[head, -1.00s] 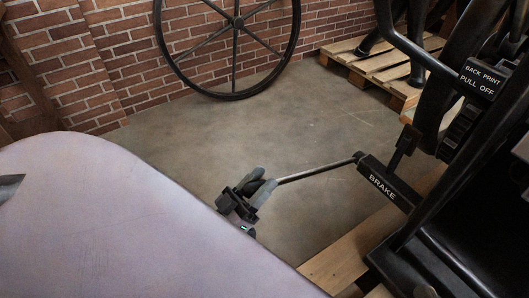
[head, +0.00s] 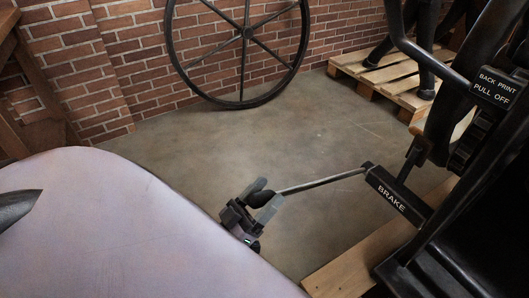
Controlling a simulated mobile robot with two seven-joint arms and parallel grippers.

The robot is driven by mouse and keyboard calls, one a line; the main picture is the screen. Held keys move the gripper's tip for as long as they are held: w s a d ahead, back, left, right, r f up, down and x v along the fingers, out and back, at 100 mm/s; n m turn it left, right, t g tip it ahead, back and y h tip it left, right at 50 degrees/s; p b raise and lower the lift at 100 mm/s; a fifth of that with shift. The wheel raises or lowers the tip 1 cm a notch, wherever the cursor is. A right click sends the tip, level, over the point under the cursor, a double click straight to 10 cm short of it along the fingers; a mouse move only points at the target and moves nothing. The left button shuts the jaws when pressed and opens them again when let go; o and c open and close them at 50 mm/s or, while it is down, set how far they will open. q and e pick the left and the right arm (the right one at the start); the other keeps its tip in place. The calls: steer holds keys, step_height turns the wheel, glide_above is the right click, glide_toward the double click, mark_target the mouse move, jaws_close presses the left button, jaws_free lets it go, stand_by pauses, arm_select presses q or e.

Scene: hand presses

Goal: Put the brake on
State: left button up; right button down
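The brake lever is a thin metal rod (head: 322,182) that runs left from a black block lettered "BRAKE" (head: 392,195) on the press at the right. It slopes slightly down to a dark handle (head: 262,198) at its left end. My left gripper (head: 264,196) is at this handle, with one finger on its upper side and one on its lower side. The fingers look closed against the handle, which they partly hide. My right gripper is out of view.
The black press (head: 470,190) fills the right side, with a "BACK PRINT PULL OFF" label (head: 497,86). A wooden beam (head: 345,272) lies below the brake block. A large spoked wheel (head: 243,98) leans on the brick wall. A pallet (head: 385,82) stands behind. Bare floor (head: 240,150) lies between.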

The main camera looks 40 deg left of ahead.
arm_select(q)
steer(key=v, duration=0.7)
stand_by(0.5)
